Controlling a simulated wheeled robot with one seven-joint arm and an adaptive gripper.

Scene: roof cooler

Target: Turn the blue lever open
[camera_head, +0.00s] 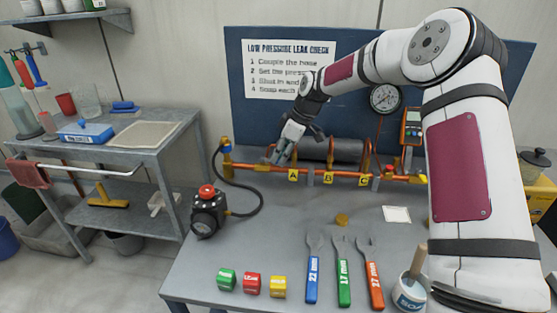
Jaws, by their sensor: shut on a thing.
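A copper pipe rig (335,175) runs across the back of the bench, with yellow tags A (293,176), B (327,179) and C (364,181). My gripper (275,158) reaches down to the left part of the pipe, just left of tag A. It is shut on a small part there, which fits the blue lever. The fingers hide that part, so its blue colour and its angle cannot be made out.
A black device with a red knob (207,190) stands front left of the rig, near a black hose (258,200). Blue (313,270), green (342,270) and orange (371,272) wrenches lie in front, beside coloured blocks (252,283). A pressure gauge (385,98) hangs behind. The bench middle is mostly clear.

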